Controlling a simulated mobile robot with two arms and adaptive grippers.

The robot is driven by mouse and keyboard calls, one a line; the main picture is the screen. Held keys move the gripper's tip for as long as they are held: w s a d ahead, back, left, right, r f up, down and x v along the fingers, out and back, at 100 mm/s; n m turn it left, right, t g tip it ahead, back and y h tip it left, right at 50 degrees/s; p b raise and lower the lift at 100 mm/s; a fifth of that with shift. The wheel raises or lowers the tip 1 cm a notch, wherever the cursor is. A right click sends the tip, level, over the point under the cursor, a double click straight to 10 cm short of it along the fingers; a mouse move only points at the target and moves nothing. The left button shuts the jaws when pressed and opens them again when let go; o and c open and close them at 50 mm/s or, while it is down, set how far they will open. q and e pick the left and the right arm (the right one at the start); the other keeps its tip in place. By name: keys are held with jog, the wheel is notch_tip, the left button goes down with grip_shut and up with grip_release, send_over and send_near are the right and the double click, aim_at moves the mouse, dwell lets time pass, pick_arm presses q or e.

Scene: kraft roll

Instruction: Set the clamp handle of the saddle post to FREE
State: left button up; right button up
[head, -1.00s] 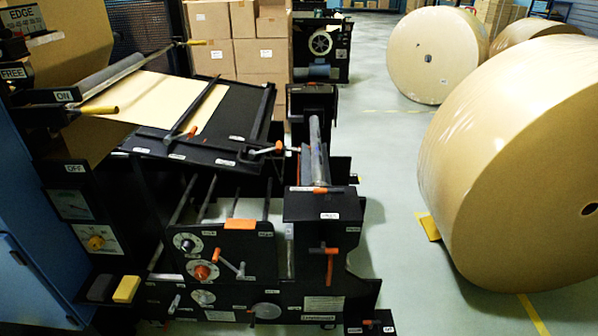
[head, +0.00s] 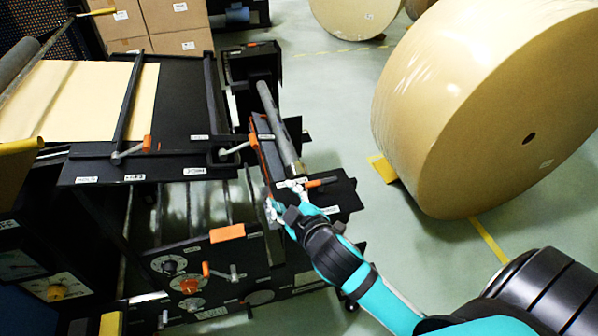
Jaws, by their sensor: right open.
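The post unit (head: 345,195) is a black block at the right end of the machine, with a grey roller above it. An orange-tipped handle (head: 321,182) with a metal lever lies across its top, pointing right. I cannot tell which handle here is the saddle post's clamp handle, and the small labels are unreadable. My right gripper (head: 282,198) is open at the block's left side, close to the lever's left end; contact cannot be told. The gripper and wrist cover part of the block's front, where another orange handle showed earlier. My left gripper is not in view.
More orange-tipped levers sit on the black table, one at its front edge (head: 147,143) and one near the roller (head: 252,140). A crank (head: 222,272) and dials are on the lower front.

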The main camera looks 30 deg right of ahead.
jog(key=w+a+r+n+t+y, duration=0.1)
jog(key=a+r+n+y, duration=0.35)
jog(key=r+n, duration=0.2)
jog(key=w+a+r+n+t+y, duration=0.1)
jog(key=a+r+n+t+y, duration=0.15)
jog(key=r+n+y, duration=0.45)
jog(key=a+r+n+t+y, duration=0.1)
jog(key=a+r+n+y, duration=0.3)
jog(key=r, duration=0.4)
jog(key=s+a+r+n+g+y, duration=0.2)
jog(key=a+n+g+y, duration=0.25)
jog(key=n, duration=0.45)
jog(key=n+g+h, duration=1.2)
jog(key=n+h, duration=0.5)
jog(key=h, duration=0.3)
send_near(316, 182)
jog(key=p+x, duration=0.4)
jog(key=x, duration=0.5)
jog(key=shift+p, duration=0.4)
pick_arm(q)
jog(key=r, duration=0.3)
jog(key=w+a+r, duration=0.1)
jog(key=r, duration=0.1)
